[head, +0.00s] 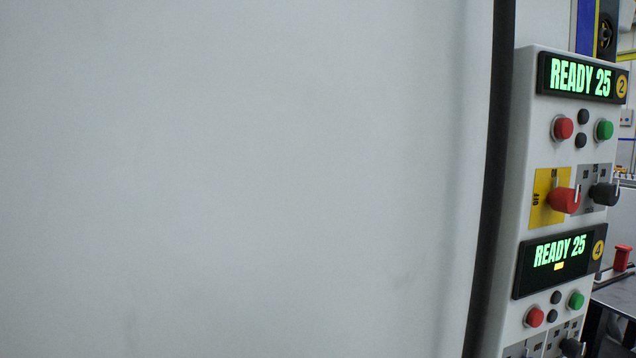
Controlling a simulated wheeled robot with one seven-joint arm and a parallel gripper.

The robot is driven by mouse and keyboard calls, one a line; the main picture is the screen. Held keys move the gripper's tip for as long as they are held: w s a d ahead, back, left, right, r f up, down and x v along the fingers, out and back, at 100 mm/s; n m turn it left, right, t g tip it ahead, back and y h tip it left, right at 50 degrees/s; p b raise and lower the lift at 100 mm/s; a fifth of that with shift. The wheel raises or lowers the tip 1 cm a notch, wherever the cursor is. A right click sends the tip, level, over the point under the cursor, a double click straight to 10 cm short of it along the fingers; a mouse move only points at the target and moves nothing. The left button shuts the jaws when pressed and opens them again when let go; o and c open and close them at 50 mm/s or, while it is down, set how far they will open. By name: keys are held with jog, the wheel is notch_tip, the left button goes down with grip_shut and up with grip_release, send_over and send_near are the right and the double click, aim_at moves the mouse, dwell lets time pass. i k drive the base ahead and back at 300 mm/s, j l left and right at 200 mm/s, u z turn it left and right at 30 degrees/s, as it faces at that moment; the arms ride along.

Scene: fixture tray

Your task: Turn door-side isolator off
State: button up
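A red rotary isolator knob (562,201) sits on a yellow plate (541,205) on the right-hand control panel, just right of the large white surface. The plate reads OFF at its left side, with a small label at its top. The knob is seen from the side; I cannot tell surely which label its pale mark points to. Whether this is the door-side isolator is not shown by any readable label. My gripper is not in view.
A black rotary knob (604,194) is right of the red one. Displays reading READY 25 (581,78) and READY 25 (558,262) sit above and below, with red and green buttons. A large white surface (240,180) fills the left, edged by a dark strip (491,180).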

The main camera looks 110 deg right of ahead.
aim_at(563, 200)
jog(key=z, duration=2.2)
